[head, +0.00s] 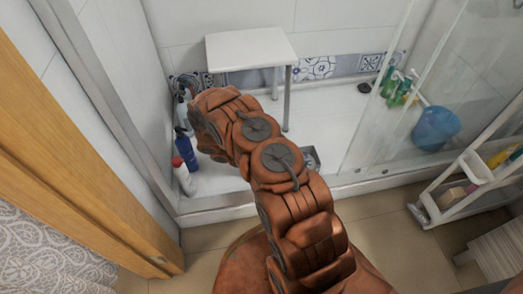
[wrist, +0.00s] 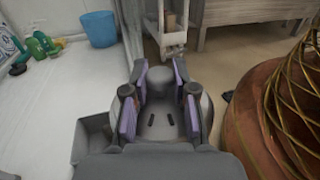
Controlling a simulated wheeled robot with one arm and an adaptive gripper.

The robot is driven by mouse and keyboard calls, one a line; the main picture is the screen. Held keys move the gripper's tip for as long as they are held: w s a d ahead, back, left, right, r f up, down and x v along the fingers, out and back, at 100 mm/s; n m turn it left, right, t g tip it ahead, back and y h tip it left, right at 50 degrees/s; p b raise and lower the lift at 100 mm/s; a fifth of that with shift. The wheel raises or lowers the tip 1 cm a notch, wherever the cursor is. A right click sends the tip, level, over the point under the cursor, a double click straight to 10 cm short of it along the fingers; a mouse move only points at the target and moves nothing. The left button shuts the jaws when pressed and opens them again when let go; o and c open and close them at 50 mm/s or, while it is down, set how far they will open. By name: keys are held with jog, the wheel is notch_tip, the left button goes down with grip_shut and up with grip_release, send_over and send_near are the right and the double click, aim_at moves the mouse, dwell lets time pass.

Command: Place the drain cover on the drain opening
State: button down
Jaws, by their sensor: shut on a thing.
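My gripper (wrist: 160,72) shows in the wrist view with purple pads on its fingers. It is shut on a grey rounded piece (wrist: 160,84) between the fingers; I cannot tell for sure that this is the drain cover. In the head view my arm hides most of the gripper. A dark round thing (head: 364,87) lies on the white shower floor at the back, near the green bottles. A dark spot also shows in the wrist view (wrist: 18,69) at the left. I cannot tell whether it is the drain opening or something over it. My gripper is apart from it.
A white stool (head: 250,48) stands at the back of the shower. Bottles (head: 185,150) stand along the left wall; green bottles (head: 393,90) and a blue bucket (head: 435,127) are at the right. A glass panel and raised sill edge the shower. A white cart (head: 450,190) stands outside.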

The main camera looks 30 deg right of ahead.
jog(key=w+a+f+n+t+h+b, duration=0.1)
jog(key=w+f+n+t+b, duration=0.2)
jog(key=w+t, duration=0.3)
jog(key=w+a+f+n+t+h+b, duration=0.1)
jog(key=w+f+n+t+h+b, duration=0.2)
jog(key=w, duration=0.5)
jog(key=w+f+n+t+b, duration=0.3)
jog(key=w+f+t, duration=0.15)
jog(key=w, duration=0.25)
notch_tip(320, 180, down, 6)
jog(key=b, duration=0.1)
jog(key=shift+s+a+f+b, duration=0.15)
jog(key=shift+a+f+b, duration=0.05)
jog(key=shift+b, duration=0.1)
jog(key=shift+f, duration=0.55)
